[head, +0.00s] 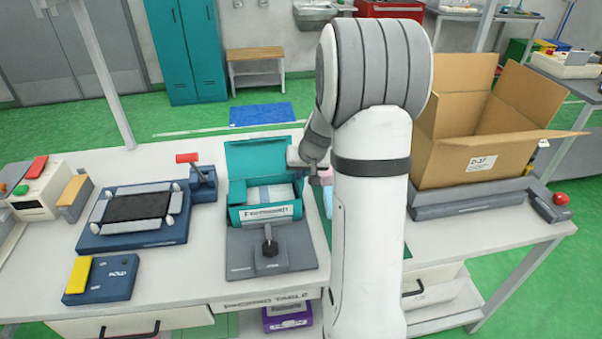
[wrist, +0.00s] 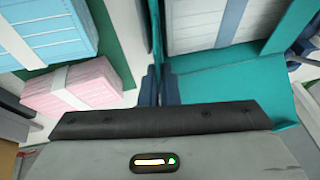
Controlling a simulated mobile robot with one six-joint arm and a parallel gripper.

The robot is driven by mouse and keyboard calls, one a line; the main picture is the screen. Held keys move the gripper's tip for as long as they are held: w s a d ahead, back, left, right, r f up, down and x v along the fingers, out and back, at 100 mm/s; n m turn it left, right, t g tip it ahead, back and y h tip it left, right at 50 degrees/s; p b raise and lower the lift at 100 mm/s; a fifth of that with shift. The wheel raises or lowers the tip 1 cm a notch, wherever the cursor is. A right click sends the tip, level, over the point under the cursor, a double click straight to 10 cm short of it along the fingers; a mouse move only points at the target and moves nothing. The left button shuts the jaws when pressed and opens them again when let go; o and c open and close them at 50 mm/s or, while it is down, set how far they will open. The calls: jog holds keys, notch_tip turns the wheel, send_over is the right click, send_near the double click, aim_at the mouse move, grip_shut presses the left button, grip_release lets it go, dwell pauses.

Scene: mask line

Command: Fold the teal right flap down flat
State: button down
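The teal box (head: 238,214) stands on a grey fixture with its back lid (head: 262,156) raised. A pale banded stack (head: 270,194) lies inside, and it also shows in the wrist view (wrist: 205,28). My gripper (head: 300,158) is at the box's right side, near its upper rim, and hides much of that side. In the wrist view, my gripper's dark fingertips (wrist: 160,86) are close together beside the box's teal edge. A broad teal panel (wrist: 235,88) lies right of them; I cannot tell which flap it is. Whether anything is between the fingers is unclear.
Blue (wrist: 45,35) and pink (wrist: 72,90) banded stacks lie beside the box. A black clamp knob (head: 270,246) stands in front. Left are a blue-based tray fixture (head: 130,240) and a red-handled lever (head: 188,158). An open cardboard box (head: 470,160) is right of my arm.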

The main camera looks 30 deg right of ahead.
aim_at(296, 182)
jog(key=shift+w+a+h, duration=0.1)
jog(key=shift+a+h, duration=0.1)
jog(key=shift+h, duration=0.1)
jog(key=shift+w+a+f+n+g+h+b, duration=0.1)
jog(key=shift+a+n+g+h+b, duration=0.2)
jog(key=shift+h+b, duration=0.65)
jog(key=h+b, duration=0.1)
jog(key=b, duration=0.3)
jog(key=a+g+h+b, duration=0.1)
jog(key=h+b, duration=0.1)
jog(key=b, duration=0.2)
jog(key=a+f+n+h+b, duration=0.1)
jog(key=h+b, duration=0.1)
jog(key=b, duration=0.3)
jog(key=shift+w, duration=0.3)
jog(key=h+b, duration=0.2)
jog(key=b, duration=0.1)
jog(key=shift+a+f+n+g, duration=0.25)
jog(key=shift+a+n+g, duration=0.05)
jog(key=shift+a+g, duration=0.1)
jog(key=h+b, duration=0.3)
jog(key=shift+w+a+f+n, duration=0.15)
jog(key=shift+a+n, duration=0.2)
jog(key=shift+n, duration=0.05)
jog(key=shift+b, duration=0.4)
jog(key=c, duration=1.6)
grip_release()
jog(key=shift+c, duration=0.2)
